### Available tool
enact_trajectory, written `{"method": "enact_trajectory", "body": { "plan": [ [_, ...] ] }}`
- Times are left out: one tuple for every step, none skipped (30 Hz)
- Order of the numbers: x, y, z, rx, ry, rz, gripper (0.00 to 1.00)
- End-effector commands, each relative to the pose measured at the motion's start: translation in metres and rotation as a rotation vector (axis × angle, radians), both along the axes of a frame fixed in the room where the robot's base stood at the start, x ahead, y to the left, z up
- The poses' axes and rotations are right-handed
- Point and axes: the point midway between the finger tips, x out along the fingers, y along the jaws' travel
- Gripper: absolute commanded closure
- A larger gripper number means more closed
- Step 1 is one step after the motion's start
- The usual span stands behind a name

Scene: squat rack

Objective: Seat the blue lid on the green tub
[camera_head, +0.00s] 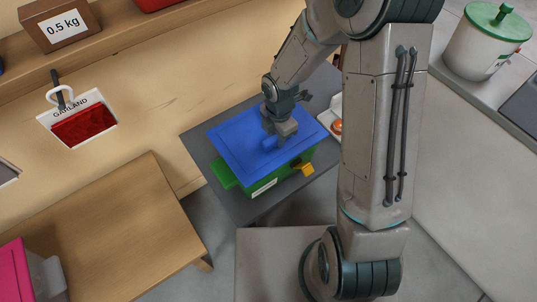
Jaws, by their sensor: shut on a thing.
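The blue lid (233,136) is a flat rectangle with a blue knob near its middle right. It lies over the top of the green tub (287,172) and looks roughly lined up with it. The tub stands on a dark grey stand and has a green handle at its left, a white label and a yellow tab in front. My gripper (272,140) points down and is shut on the lid's knob, partly hiding it. I cannot tell whether the lid touches the rim all the way round.
A wooden table (128,215) stands at front left. A white pot (484,45) with green lid is at far right.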

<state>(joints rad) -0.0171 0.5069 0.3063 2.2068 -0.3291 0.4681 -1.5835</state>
Motion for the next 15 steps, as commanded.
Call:
{"method": "enact_trajectory", "body": {
  "plan": [
    [0.0001,0.0001,-0.0012,0.000,0.000,0.000,1.00],
    [0.0001,0.0001,-0.0016,0.000,0.000,0.000,1.00],
    [0.0001,0.0001,-0.0022,0.000,0.000,0.000,1.00],
    [0.0001,0.0001,-0.0026,0.000,0.000,0.000,1.00],
    [0.0001,0.0001,-0.0030,0.000,0.000,0.000,1.00],
    [0.0001,0.0001,-0.0030,0.000,0.000,0.000,0.74],
    [0.0001,0.0001,-0.0027,0.000,0.000,0.000,0.66],
    [0.0001,0.0001,-0.0027,0.000,0.000,0.000,0.57],
    [0.0000,0.0000,-0.0027,0.000,0.000,0.000,0.51],
    [0.0001,-0.0001,-0.0027,0.000,0.000,0.000,0.51],
    [0.0001,-0.0001,-0.0027,0.000,0.000,0.000,0.51],
    [0.0000,0.0000,-0.0027,0.000,0.000,0.000,0.51],
    [0.0000,0.0000,-0.0027,0.000,0.000,0.000,0.51],
    [0.0001,-0.0001,-0.0028,0.000,0.000,0.000,0.51],
    [-0.0002,-0.0001,-0.0029,-0.001,0.001,0.000,0.51]
  ]
}}
